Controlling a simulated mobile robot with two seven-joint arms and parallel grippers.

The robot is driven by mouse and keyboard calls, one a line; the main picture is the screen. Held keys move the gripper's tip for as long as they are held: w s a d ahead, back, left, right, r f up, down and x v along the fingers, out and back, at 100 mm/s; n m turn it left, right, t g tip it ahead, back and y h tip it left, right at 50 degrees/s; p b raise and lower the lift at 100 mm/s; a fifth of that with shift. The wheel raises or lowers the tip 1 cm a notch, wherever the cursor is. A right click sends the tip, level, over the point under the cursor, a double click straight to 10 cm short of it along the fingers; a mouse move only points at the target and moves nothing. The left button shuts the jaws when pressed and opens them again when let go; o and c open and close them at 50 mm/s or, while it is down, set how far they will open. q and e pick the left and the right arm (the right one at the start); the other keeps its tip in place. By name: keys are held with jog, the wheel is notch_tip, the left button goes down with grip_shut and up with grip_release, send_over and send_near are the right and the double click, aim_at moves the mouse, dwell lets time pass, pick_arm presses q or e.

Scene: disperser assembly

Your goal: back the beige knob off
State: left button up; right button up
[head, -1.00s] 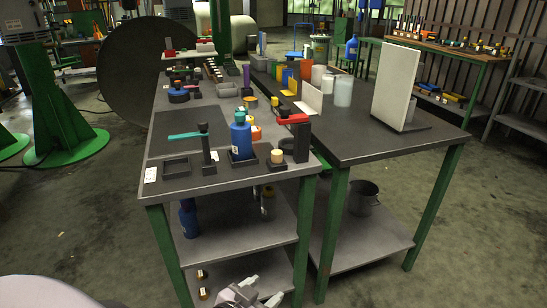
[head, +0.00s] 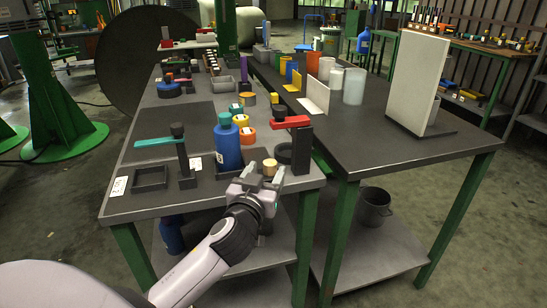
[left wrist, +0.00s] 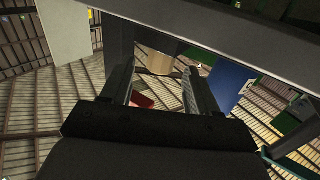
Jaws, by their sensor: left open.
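The beige knob (head: 269,167) sits low at the front edge of the near bench, right of the blue bottle (head: 227,145) and in front of a black post with a red lever (head: 290,122). My left gripper (head: 264,174) is open and empty at the bench's front edge, with the knob seen between and beyond its fingertips. In the left wrist view, the beige knob (left wrist: 160,63) shows past the gap between the open fingers (left wrist: 158,78), apart from both. The gripper hides the knob's lower part and base in the head view. My right gripper is not in view.
A black post with a teal lever (head: 160,141) and an open black tray (head: 149,178) stand left of the bottle. The right bench (head: 350,125) has free room in front.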

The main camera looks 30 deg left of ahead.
aim_at(272, 161)
pick_arm(q)
jog(key=shift+x, duration=2.85)
jog(key=c, duration=1)
